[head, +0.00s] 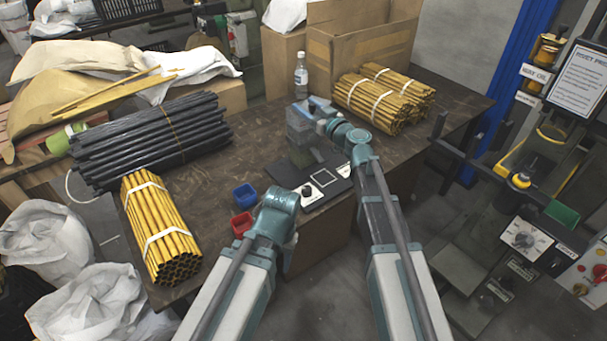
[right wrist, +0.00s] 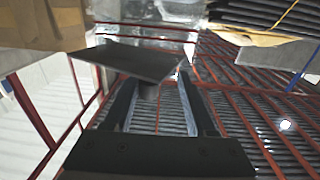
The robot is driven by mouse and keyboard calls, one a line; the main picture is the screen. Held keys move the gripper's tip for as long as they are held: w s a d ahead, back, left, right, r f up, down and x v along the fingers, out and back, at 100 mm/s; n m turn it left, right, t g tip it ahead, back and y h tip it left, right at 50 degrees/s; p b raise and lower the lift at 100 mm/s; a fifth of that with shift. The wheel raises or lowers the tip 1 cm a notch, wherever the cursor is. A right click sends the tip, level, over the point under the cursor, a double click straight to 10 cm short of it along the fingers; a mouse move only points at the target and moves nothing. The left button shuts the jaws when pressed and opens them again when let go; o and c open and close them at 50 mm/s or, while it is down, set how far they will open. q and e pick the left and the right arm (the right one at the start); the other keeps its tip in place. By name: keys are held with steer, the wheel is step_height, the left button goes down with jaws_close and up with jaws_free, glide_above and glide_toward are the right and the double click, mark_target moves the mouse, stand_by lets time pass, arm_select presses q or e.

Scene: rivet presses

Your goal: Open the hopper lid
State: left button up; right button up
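A small clear box (head: 300,122), which looks like the hopper, stands on the brown table next to a black panel with a dial (head: 322,186). My right arm reaches to it from the lower right; in the head view its fingers are hard to make out. In the right wrist view the two dark fingers of my right gripper (right wrist: 162,82) stand apart. A dark flat plate (right wrist: 130,58), probably the lid, lies tilted at the fingertips. A short round knob (right wrist: 149,91) on it shows between the fingers, nearer the left one. My left gripper is hidden beyond its wrist.
Yellow rod bundles (head: 160,230) (head: 385,95) and a dark rod bundle (head: 150,140) lie on the table. A blue bin (head: 244,196) and a red bin (head: 241,224) stand near my left wrist. A bottle (head: 301,75) and an open carton (head: 350,45) are behind. A press (head: 530,200) stands at right.

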steer(key=a+m+h, duration=0.1)
steer(key=a+m+t+h, duration=0.1)
steer(key=h, duration=0.1)
steer(key=shift+w+t, duration=0.2)
steer(key=shift+t, duration=0.1)
steer(key=shift+m+h, duration=0.3)
steer(key=v, duration=1.4)
steer(key=s+a+f+n+g+y, duration=0.1)
steer(key=s+f+g, duration=0.1)
steer(key=f, duration=0.3)
steer(key=s+a+f+n+g+y, duration=0.1)
steer(key=s+a+f+g, duration=0.1)
steer(key=f+g, duration=0.3)
steer(key=shift+s+a, duration=0.3)
steer(key=shift+s, duration=0.5)
steer(key=shift+f, duration=0.15)
